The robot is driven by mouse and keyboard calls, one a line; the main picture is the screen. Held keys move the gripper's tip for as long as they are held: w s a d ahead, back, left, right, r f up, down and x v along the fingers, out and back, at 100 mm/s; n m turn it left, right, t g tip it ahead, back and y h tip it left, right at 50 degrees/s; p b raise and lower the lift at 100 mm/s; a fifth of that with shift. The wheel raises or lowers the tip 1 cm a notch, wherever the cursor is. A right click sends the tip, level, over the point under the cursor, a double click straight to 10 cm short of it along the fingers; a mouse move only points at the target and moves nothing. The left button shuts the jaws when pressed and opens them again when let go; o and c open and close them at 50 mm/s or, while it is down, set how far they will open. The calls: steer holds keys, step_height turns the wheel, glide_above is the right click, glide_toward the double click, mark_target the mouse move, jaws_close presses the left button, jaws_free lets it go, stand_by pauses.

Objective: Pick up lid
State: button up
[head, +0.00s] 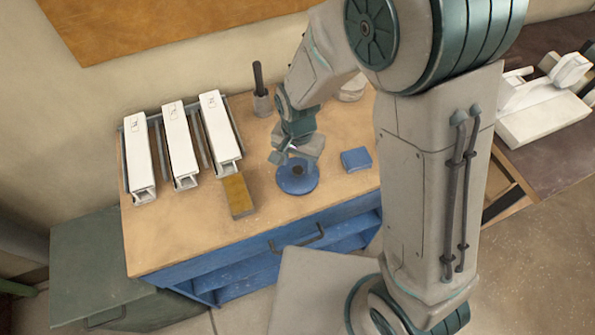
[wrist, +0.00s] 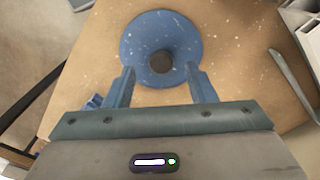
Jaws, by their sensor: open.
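The lid is a round blue disc (head: 297,179) with a dark knob in its middle, on the wooden bench top near its front edge. In the wrist view the lid (wrist: 138,38) lies just beyond my fingertips, its dark knob (wrist: 161,61) close to the gap between them. My gripper (head: 295,160) is directly above the lid in the head view, pointing down. In the wrist view my gripper (wrist: 163,73) has its two blue fingers apart with nothing held. Whether the fingers touch the lid cannot be told.
A blue block (head: 356,160) lies right of the lid. A yellow-topped block (head: 238,196) lies left of it. Several white profiles (head: 178,145) sit in a rack at the left. A grey holder with a dark handle (head: 262,100) stands behind.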

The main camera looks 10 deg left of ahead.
mark_target(298, 173)
steer(key=shift+f, duration=1.35)
steer(key=c, duration=1)
steer(key=shift+c, duration=0.2)
steer(key=shift+a+r, duration=0.1)
steer(key=shift+r, duration=0.1)
